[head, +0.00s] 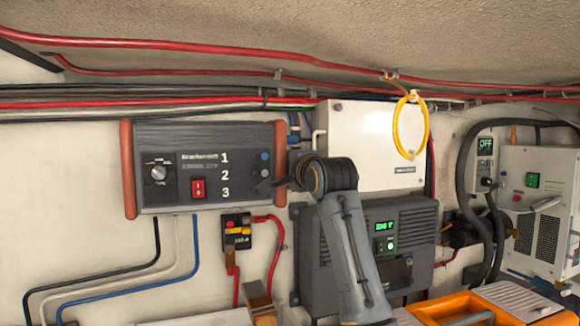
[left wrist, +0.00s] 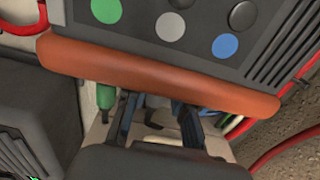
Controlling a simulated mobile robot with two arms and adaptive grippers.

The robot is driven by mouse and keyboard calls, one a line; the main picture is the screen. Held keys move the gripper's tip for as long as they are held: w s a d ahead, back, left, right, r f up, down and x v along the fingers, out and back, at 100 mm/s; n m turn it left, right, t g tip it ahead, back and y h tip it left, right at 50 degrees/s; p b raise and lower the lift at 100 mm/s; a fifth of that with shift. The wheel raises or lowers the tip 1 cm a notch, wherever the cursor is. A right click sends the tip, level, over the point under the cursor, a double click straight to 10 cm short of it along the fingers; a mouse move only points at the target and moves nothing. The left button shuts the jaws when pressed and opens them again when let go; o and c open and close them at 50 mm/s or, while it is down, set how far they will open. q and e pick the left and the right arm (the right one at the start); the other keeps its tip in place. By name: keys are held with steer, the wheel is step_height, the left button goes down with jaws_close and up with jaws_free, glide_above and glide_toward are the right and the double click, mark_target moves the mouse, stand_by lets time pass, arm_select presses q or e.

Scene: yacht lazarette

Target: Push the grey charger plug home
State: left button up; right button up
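The charger (head: 205,165) is a dark wall-mounted box with orange-brown end caps. My left gripper (head: 266,187) is at its right end. In the left wrist view the end cap (left wrist: 150,75) crosses the picture, below green, grey and blue dots (left wrist: 170,26). A green plug (left wrist: 105,97) is at the cap, left of the fingers. My left gripper (left wrist: 157,125) has its fingers apart, just below the cap. A pale grey piece, possibly the grey plug (left wrist: 155,104), shows between them, partly hidden. Its seating cannot be judged. My right gripper is not in view.
A white box (head: 370,145) with a yellow loop (head: 410,125) hangs right of the charger, above a dark unit (head: 415,220) reading 230 V. A fuse block (head: 237,230) is below the charger. Red cables (head: 180,45) run overhead. An orange case (head: 465,308) is bottom right.

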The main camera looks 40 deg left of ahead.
arm_select(q)
steer(key=b+v, duration=0.1)
steer(key=v, duration=0.1)
steer(key=b+v, duration=0.1)
steer(key=v, duration=0.2)
steer(key=s+b+v, duration=0.1)
steer(key=v, duration=0.2)
steer(key=shift+s+a+r+b, duration=0.15)
steer(key=shift+a+b, duration=0.1)
steer(key=shift+b, duration=0.05)
steer(key=shift+w, duration=0.45)
steer(key=shift+s+f, duration=0.1)
steer(key=shift+f, duration=0.15)
